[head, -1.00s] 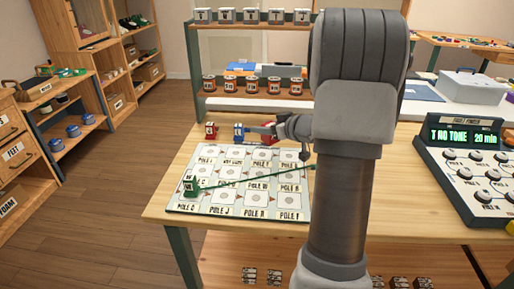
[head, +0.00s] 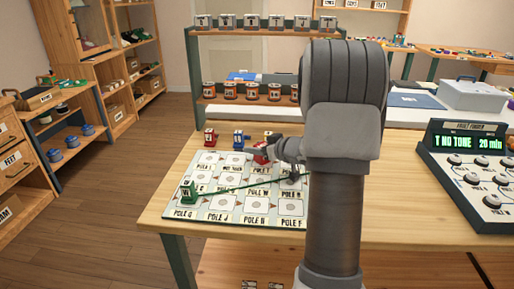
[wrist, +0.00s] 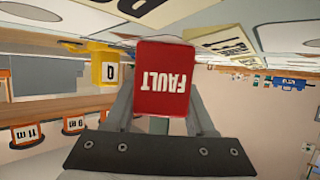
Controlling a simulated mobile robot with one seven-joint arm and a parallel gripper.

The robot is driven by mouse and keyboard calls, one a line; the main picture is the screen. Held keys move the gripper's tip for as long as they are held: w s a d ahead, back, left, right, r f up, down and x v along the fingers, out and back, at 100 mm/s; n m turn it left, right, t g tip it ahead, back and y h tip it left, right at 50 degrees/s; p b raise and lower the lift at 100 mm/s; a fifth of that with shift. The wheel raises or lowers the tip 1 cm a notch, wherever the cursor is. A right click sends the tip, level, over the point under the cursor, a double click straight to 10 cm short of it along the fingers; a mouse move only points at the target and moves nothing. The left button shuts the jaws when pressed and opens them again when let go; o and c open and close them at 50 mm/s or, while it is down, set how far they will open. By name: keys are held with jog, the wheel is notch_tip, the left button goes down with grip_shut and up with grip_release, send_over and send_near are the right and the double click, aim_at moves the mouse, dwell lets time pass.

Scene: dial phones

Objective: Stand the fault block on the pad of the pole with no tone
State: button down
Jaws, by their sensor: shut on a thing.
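The red fault block (wrist: 165,85) is held between my gripper's fingers (wrist: 165,118) in the wrist view, its FAULT label upside down. In the head view my gripper (head: 266,152) is over the back right of the pole board (head: 178,213), with the red block (head: 260,160) at its tip. I cannot tell whether the block touches the board. The board carries rows of pads with pole name plates; my arm hides part of its right side. A green block (head: 188,194) stands at its left, with a green line running right from it.
The fault finder (head: 468,165) at the right shows a NO TONE line on its screen. A red block (head: 210,138) and a blue block (head: 238,138) stand behind the board. A rack of orange spools (head: 230,90) stands behind them. A yellow block (wrist: 108,70) shows in the wrist view.

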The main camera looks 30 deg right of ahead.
jog(key=shift+s+a+f, duration=0.1)
jog(key=shift+s+f, duration=0.1)
jog(key=shift+f, duration=0.4)
jog(key=shift+c, duration=1.3)
grip_release()
jog(key=shift+f, duration=0.15)
jog(key=shift+r, duration=0.25)
jog(key=p+v, duration=0.1)
jog(key=v, duration=0.2)
jog(key=p+v, duration=0.1)
jog(key=v, duration=0.3)
jog(key=r+p+v, duration=0.1)
jog(key=v, duration=0.2)
jog(key=shift+r+p, duration=0.2)
jog(key=shift+p, duration=0.15)
jog(key=shift+v, duration=0.85)
